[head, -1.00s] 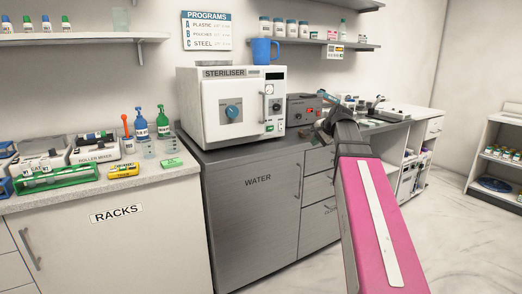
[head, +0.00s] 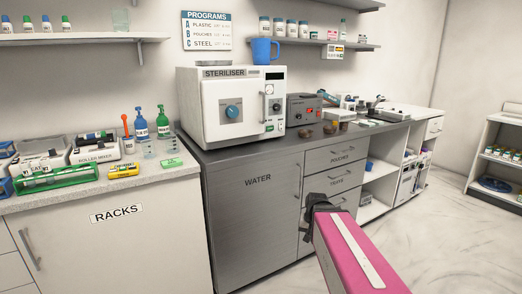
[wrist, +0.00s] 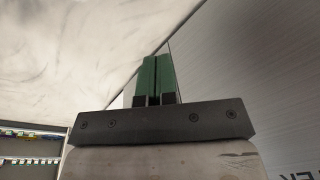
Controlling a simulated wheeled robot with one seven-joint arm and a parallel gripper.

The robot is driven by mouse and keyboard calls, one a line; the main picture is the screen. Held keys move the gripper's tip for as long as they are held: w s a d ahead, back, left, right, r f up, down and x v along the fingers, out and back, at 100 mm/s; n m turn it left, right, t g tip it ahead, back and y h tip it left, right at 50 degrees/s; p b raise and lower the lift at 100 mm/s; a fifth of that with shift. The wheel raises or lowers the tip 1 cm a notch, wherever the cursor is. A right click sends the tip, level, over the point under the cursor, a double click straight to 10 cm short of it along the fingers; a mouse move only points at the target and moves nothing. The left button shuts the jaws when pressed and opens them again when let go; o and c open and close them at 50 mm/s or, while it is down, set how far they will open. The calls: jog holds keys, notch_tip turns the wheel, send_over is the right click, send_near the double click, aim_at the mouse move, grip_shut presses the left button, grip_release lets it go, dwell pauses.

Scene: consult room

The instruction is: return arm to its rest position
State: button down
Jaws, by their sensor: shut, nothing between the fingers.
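My gripper shows in the wrist view (wrist: 154,80) with its two green fingers side by side and shut, nothing between them. In the head view my pink arm reaches up from the bottom right. Its dark end stands in front of the grey cabinet (head: 230,235), below the counter top and near the drawer fronts. The fingertips are hard to make out in the head view. My arm holds nothing.
The white steriliser (head: 233,105) stands on the grey counter with a blue mug (head: 264,50) on top. A grey box with red display (head: 304,108) and small brown bowls (head: 330,128) sit right of it. Racks and bottles crowd the left counter. Open floor (head: 435,240) lies at right.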

jog(key=s+f+n+g, duration=0.1)
jog(key=s+f+n, duration=0.1)
jog(key=s+f, duration=0.3)
jog(key=shift+s+f+h, duration=0.3)
jog(key=shift+s+h, duration=0.1)
jog(key=shift+a, duration=0.1)
dwell(0.3)
